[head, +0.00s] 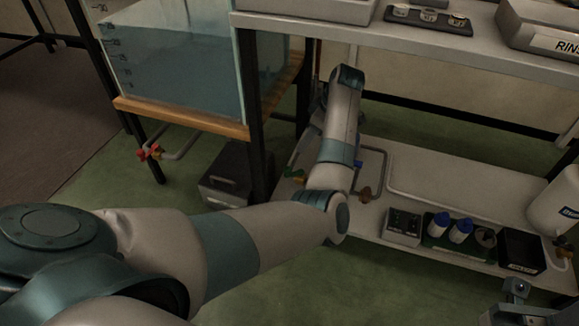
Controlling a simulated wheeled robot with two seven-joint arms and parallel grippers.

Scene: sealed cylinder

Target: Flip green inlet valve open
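The green inlet valve (293,173) is a small green handle on pipework at the left end of the low white shelf, just left of my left forearm. My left arm reaches in from the lower left, bends up and then folds down behind its own forearm. My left gripper (298,156) is mostly hidden behind that arm, close above the green valve. I cannot tell whether it touches the handle or how far its fingers are apart. Part of my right gripper (516,290) shows at the lower right, far from the valve; its fingers are unclear.
A water tank (180,65) stands on a wooden-edged stand at left, with a red valve (148,152) below. A blue valve (357,163) and a brown-orange valve (365,194) are right of my forearm. Blue-capped bottles (461,230) and a black box (522,251) occupy the shelf's right.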

